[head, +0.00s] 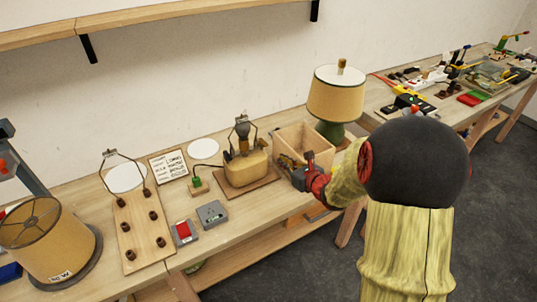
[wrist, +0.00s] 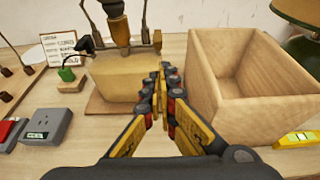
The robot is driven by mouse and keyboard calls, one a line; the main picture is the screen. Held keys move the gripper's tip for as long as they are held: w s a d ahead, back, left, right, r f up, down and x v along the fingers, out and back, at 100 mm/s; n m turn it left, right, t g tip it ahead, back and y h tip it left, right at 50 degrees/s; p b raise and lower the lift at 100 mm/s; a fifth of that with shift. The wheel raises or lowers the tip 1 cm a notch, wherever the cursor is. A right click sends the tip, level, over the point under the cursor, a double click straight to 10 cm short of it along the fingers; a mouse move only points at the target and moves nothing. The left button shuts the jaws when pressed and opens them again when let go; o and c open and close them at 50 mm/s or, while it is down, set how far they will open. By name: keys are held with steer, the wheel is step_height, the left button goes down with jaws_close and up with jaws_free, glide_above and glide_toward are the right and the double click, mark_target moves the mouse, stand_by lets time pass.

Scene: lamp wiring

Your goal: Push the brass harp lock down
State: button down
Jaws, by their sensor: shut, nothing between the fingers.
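A lamp base (head: 246,168) with a tan block-shaped body stands on a brown board at mid-table.
An open wooden box (wrist: 205,95) stands close on my gripper's right. A grey outlet box (wrist: 45,125) and a green plug piece (wrist: 67,75) are at left. A finished-looking lamp with a tan shade (head: 336,95) stands behind the box. A yellow level (wrist: 298,139) lies at right.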

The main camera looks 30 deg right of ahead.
mark_target(263, 145)
steer(key=b+x, duration=0.3)
steer(key=x, duration=0.7)
steer(key=shift+r, duration=0.1)
stand_by(0.3)
step_height(263, 145, up, 2)
steer(key=shift+r+p, duration=0.25)
steer(key=shift+p, duration=0.15)
